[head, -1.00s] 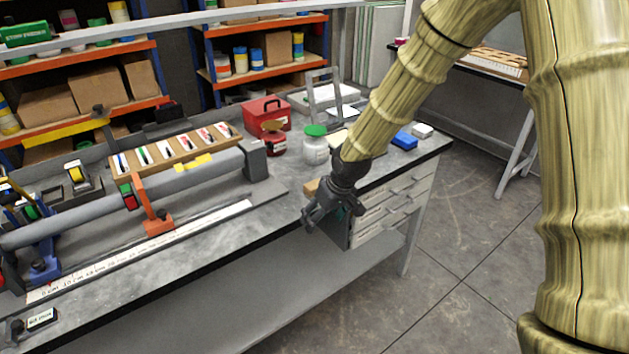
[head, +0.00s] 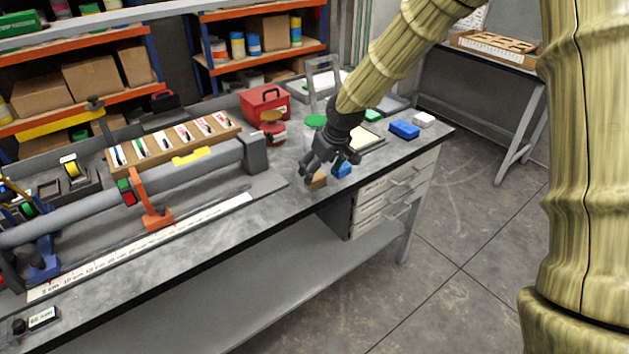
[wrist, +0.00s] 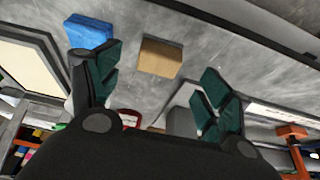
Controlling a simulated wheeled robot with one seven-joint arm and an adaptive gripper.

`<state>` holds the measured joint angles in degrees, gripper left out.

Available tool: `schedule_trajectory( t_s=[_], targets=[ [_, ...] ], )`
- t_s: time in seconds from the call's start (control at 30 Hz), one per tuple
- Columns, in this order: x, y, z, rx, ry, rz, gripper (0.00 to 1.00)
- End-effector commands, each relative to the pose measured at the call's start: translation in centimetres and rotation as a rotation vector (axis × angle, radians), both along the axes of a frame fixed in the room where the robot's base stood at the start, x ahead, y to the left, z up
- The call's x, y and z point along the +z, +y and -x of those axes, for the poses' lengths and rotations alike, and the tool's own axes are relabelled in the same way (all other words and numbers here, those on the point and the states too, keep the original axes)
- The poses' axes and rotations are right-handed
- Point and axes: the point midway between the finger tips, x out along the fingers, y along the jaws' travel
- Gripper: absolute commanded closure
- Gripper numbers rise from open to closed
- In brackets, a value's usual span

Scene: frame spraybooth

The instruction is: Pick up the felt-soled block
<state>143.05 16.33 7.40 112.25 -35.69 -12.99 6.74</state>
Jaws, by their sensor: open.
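A small tan block (head: 316,181) with a darker lower edge lies on the bench near its front edge; it looks like the felt-soled block, though its underside is hidden. My gripper (head: 328,171) is open and empty, just above and beside it. In the wrist view the tan block (wrist: 161,57) lies beyond the gap between my spread green-padded fingers (wrist: 160,82), apart from both. A blue block (head: 341,170) stands close by; in the wrist view the blue block (wrist: 88,32) is by the left finger.
Behind are a green-lidded jar (head: 314,122), a red-brown jar (head: 273,131) and a red box (head: 265,103). A blue box (head: 404,129) and a white block (head: 424,119) sit at the right end. A long grey tube (head: 75,220) lies left. Bare bench lies in front.

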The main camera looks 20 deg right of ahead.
Motion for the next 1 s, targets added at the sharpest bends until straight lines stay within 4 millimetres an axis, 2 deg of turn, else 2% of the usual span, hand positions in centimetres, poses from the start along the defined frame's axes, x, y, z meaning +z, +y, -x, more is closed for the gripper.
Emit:
schedule_trajectory(
  t_s=[0.17, 0.6, 0.97, 1.0],
  targets=[
    [-0.5, 0.2, -0.3, 0.001, 0.000, 0.000, 0.21],
    [-4.6, 0.5, -1.6, 0.002, 0.000, 0.000, 0.21],
    [-5.1, 0.6, -1.8, 0.002, -0.001, 0.000, 0.21],
    [-5.0, 0.6, -1.8, 0.002, -0.001, 0.000, 0.29]
  ],
)
